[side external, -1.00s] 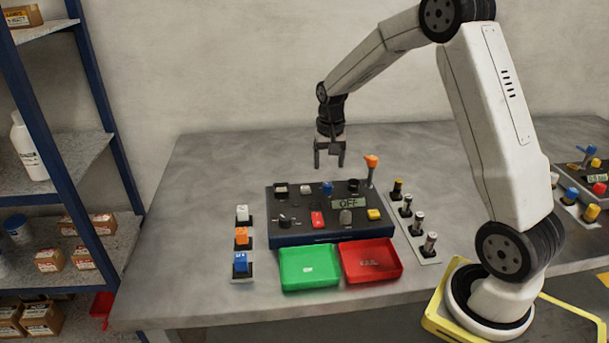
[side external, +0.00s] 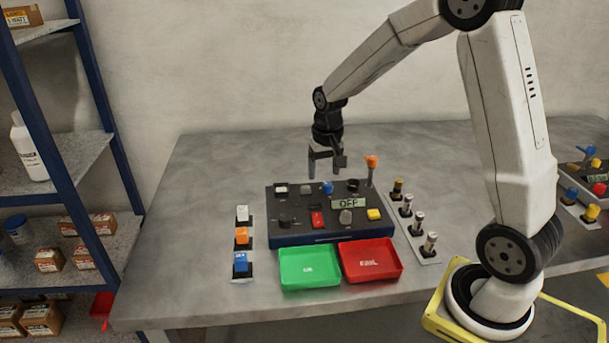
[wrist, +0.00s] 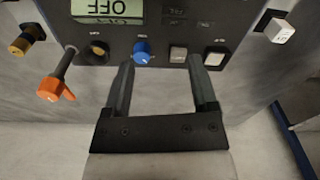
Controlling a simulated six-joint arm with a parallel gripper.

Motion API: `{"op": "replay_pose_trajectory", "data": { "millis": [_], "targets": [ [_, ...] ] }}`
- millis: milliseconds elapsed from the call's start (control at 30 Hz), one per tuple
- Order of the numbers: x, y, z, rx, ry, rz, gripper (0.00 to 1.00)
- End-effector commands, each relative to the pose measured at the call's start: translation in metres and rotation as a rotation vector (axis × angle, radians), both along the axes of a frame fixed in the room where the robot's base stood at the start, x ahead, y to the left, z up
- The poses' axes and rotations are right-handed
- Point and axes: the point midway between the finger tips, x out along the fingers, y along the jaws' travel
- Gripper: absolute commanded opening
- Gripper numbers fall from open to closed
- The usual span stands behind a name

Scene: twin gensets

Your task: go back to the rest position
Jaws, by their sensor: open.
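My gripper (side external: 325,160) hangs above the back edge of the dark control panel (side external: 290,239), open and empty, with its fingers pointing down. In the wrist view my gripper (wrist: 161,75) shows two spread fingers with nothing between them. In the side view the display (side external: 348,203) also reads OFF. An orange-topped lever (side external: 371,162) stands at the panel's back right, close to the right of my gripper.
A green tray (side external: 309,282) and a red tray (side external: 371,276) lie in front of the panel. A second panel (side external: 602,186) is far right. The table's back left is clear.

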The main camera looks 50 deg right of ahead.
Motion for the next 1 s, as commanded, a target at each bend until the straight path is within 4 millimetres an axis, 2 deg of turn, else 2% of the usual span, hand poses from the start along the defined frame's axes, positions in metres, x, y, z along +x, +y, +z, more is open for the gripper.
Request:
{"op": "replay_pose_trajectory", "data": {
  "millis": [33, 200, 500, 700, 1000],
  "targets": [
    [-0.008, 0.013, 0.000, -0.004, -0.011, 0.046, 0.74],
    [-0.037, 0.053, -0.004, -0.022, -0.055, 0.204, 0.74],
    [-0.095, 0.106, -0.015, -0.053, -0.131, 0.463, 0.74],
    [-0.120, 0.120, -0.020, -0.064, -0.160, 0.557, 0.74],
    [-0.125, 0.123, -0.021, -0.066, -0.165, 0.576, 0.74]
  ]
}}
